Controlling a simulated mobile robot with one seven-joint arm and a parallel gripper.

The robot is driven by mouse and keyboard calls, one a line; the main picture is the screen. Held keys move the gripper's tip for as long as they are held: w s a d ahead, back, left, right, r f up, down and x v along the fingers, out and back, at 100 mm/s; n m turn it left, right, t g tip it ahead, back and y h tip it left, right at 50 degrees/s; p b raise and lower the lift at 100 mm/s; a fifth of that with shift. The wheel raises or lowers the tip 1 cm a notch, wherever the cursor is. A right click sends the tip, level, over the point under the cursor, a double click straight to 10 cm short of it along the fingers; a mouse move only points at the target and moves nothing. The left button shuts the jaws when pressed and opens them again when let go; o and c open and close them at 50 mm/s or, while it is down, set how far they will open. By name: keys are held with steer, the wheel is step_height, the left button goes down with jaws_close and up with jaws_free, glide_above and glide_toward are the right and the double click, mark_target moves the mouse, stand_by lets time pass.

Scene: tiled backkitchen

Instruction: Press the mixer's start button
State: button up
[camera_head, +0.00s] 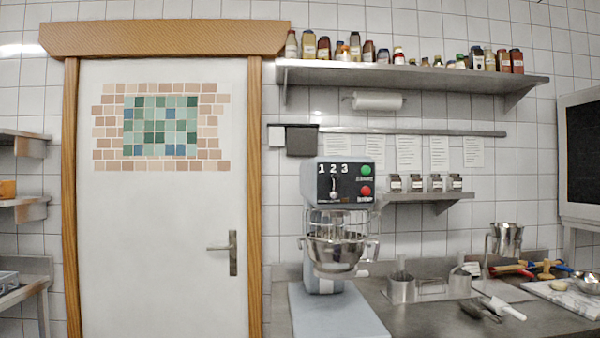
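The mixer (310,182) stands upright on a pale grey base plate on the steel counter, just right of the door. Its black control panel (346,188) faces me and bears the numbers 1, 2, 3 with a small lever below them. A green round button (366,170) sits at the panel's upper right, and a red round button (366,190) sits below it. The labels beside the buttons are too small to read. A steel bowl (337,254) with a wire guard above it hangs at the mixer's front. My gripper is not in view.
The steel counter (420,322) holds metal cups, a white-handled scraper and utensils right of the mixer. A closed white door (150,240) is at left. The space before the panel looks clear.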

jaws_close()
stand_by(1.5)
